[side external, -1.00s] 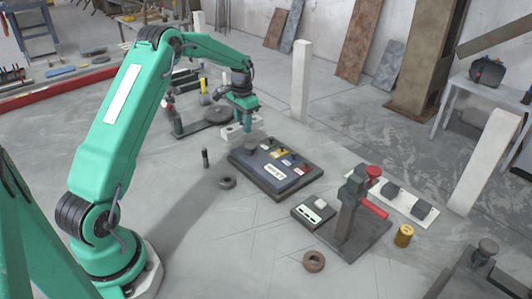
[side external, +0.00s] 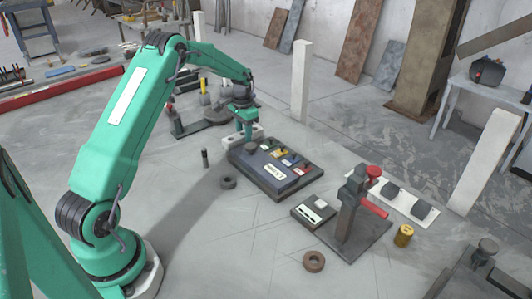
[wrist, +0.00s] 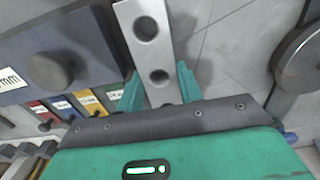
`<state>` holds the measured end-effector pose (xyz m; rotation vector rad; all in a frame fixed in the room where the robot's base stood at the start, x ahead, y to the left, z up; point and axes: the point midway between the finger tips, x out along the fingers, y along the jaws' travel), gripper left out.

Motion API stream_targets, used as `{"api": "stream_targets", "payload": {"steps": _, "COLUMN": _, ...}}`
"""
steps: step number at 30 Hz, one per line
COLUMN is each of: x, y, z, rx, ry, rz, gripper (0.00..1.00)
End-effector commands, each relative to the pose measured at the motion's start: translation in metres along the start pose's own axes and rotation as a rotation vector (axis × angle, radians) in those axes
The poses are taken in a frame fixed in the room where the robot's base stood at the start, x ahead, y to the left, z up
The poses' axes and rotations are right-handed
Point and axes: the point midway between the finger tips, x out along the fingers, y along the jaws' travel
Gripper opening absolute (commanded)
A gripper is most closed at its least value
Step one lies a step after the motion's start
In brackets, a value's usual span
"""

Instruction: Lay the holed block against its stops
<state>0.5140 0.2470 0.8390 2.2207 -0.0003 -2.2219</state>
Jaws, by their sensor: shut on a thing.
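The holed block is a pale grey bar with round holes, seen in the wrist view (wrist: 149,45). It lies between the two green fingers of my gripper (wrist: 158,92), which is shut on it. In the side view my gripper (side external: 244,133) holds the block (side external: 257,131) by the far left edge of the dark panel board (side external: 262,185). The gripper hides part of the block there. I cannot tell whether the block touches the board, or which parts are its stops.
The board carries a round dark knob (wrist: 50,70) and coloured labels with small dark pegs. A round disc (wrist: 302,62) lies right of the block in the wrist view. A red-handled clamp (side external: 354,205) is at right.

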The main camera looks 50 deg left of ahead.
Motion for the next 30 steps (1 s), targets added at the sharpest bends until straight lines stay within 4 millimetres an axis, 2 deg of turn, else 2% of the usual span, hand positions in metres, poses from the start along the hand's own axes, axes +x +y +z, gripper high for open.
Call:
{"api": "stream_targets", "payload": {"steps": 15, "x": 0.0048, "y": -0.0006, "z": -0.0013, "rx": 0.000, "ry": 0.005, "rz": -0.003, "gripper": 0.00}}
{"api": "stream_targets", "payload": {"steps": 16, "x": 0.0075, "y": 0.0001, "z": 0.0001, "rx": 0.000, "ry": 0.000, "rz": 0.000, "gripper": 0.38}}
{"api": "stream_targets", "payload": {"steps": 17, "x": 0.0075, "y": 0.0001, "z": 0.0001, "rx": 0.000, "ry": 0.000, "rz": 0.000, "gripper": 0.44}}
{"api": "stream_targets", "payload": {"steps": 30, "x": 0.0037, "y": -0.0001, "z": -0.0002, "rx": 0.000, "ry": 0.001, "rz": 0.000, "gripper": 0.45}}
